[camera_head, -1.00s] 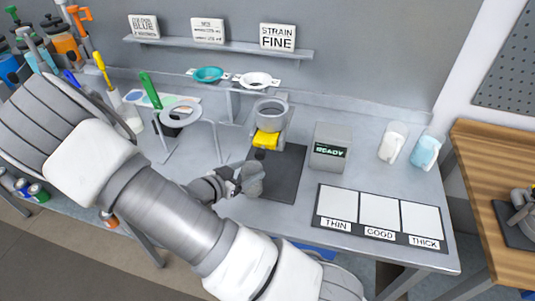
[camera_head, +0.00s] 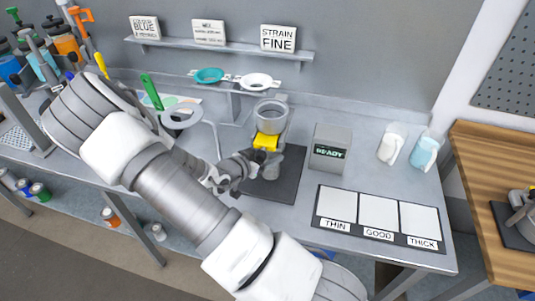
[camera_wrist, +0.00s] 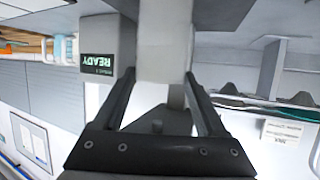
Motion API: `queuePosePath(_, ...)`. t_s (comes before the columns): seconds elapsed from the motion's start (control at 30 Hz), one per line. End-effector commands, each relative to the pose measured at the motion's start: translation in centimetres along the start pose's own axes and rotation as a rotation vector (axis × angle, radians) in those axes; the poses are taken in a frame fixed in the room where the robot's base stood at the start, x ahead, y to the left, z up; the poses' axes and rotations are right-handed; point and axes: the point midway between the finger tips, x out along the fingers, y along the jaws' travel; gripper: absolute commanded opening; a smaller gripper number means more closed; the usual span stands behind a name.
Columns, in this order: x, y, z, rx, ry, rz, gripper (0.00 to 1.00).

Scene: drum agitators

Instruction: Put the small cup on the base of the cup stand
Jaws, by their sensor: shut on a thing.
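The small cup (camera_head: 271,168) is grey and is held in my gripper (camera_head: 256,163), whose fingers are closed on its side. It is low over the dark flat base (camera_head: 284,187) of the cup stand, just below the yellow part (camera_head: 266,141). I cannot tell whether the cup touches the base. The stand's grey upper cup (camera_head: 270,115) is above the yellow part. In the wrist view, a pale grey body, apparently the cup (camera_wrist: 164,42), is between the two dark fingers, and its far side is hidden.
A grey box marked READY (camera_head: 330,148) stands right of the stand. A panel labelled THIN, GOOD and THICK (camera_head: 378,240) lies in front of it. Two pale jugs stand at right. A ring stand (camera_head: 182,119) is left, near my arm.

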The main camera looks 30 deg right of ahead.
Motion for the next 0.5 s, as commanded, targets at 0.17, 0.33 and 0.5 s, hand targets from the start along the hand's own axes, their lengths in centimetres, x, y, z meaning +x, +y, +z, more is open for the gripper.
queuePosePath(0.17, 0.09, 0.01, 0.27, 0.0, 0.0, 0.0, 0.86)
queuePosePath(0.33, 0.09, 0.01, 0.27, 0.0, 0.0, 0.0, 1.0)
queuePosePath(0.5, 0.03, 0.01, 0.14, 0.0, 0.0, 0.0, 1.0)
